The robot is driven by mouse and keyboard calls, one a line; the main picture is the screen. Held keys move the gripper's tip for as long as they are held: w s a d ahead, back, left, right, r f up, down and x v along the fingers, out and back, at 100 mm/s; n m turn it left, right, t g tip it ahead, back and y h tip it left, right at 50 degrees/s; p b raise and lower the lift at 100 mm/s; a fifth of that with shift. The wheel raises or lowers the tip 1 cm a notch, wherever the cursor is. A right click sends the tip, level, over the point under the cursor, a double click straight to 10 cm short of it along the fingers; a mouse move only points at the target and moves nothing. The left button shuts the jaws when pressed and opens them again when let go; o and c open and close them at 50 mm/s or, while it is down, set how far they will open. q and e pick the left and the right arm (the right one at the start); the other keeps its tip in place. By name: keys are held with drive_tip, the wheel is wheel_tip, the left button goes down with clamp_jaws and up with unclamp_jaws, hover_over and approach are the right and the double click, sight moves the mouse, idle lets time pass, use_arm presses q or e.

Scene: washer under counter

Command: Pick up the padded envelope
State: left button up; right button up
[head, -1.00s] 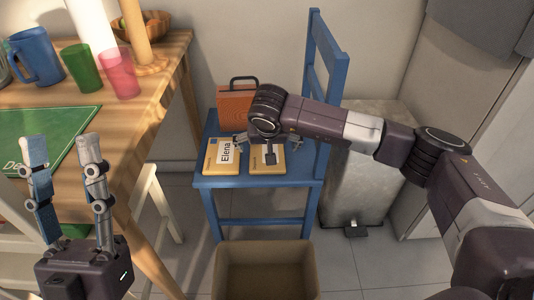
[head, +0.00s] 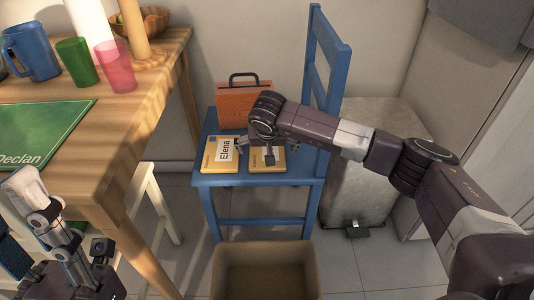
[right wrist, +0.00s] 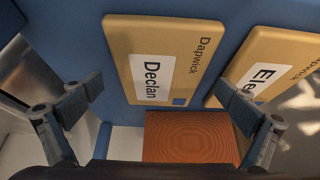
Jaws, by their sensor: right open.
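Two yellow padded envelopes lie on the blue chair's seat (head: 230,181). The left one (head: 209,160), labelled "Elena", also shows in the right wrist view (right wrist: 283,52). The right one is labelled "Declan" in the right wrist view (right wrist: 190,35) and is partly covered by my right gripper in the head view. My right gripper (right wrist: 165,108) is open and empty above the chair, its fingers on either side of the "Declan" envelope in the picture and apart from it. My left gripper (head: 45,215) is at the table's front edge; its jaw opening is unclear.
An orange case (head: 238,100) with a dark handle stands at the back of the seat. An open cardboard box (head: 219,275) is on the floor in front. The wooden table (head: 130,105) at left holds cups and a green mat (head: 45,130). A grey bin (head: 365,190) stands right.

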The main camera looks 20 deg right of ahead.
drive_tip(key=c, duration=1.2)
drive_tip(key=shift+c, duration=0.2)
